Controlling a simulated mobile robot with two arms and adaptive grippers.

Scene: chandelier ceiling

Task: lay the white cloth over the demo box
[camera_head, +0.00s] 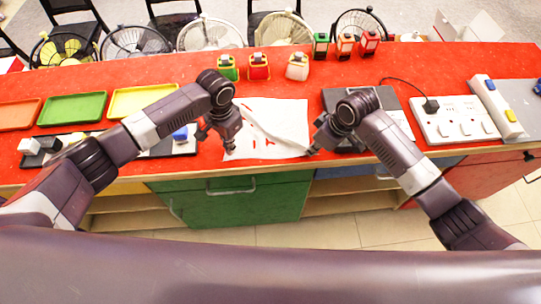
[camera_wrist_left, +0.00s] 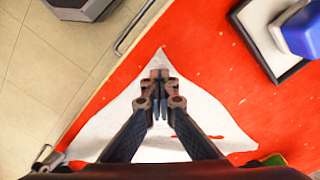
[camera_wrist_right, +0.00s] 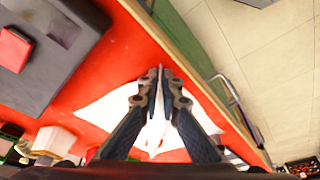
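The white cloth (camera_head: 275,120) lies on the red counter between my two arms, wrinkled, with a few red patches on it. My left gripper (camera_head: 228,148) is at its near left corner; in the left wrist view its fingers (camera_wrist_left: 160,78) are closed on the cloth's tip. My right gripper (camera_head: 311,151) is at the near right corner; in the right wrist view its fingers (camera_wrist_right: 160,75) are closed with a white fold between them. A dark grey box-like thing (camera_head: 338,100) stands right of the cloth, partly behind my right arm; I cannot tell whether it is the demo box.
Coloured trays (camera_head: 75,108) lie at the left. Small lantern-like items (camera_head: 258,67) stand behind the cloth. A white power strip (camera_head: 455,121) is at the right. Cabinets with a green drawer (camera_head: 245,200) are below the front edge. Fans and chairs stand behind.

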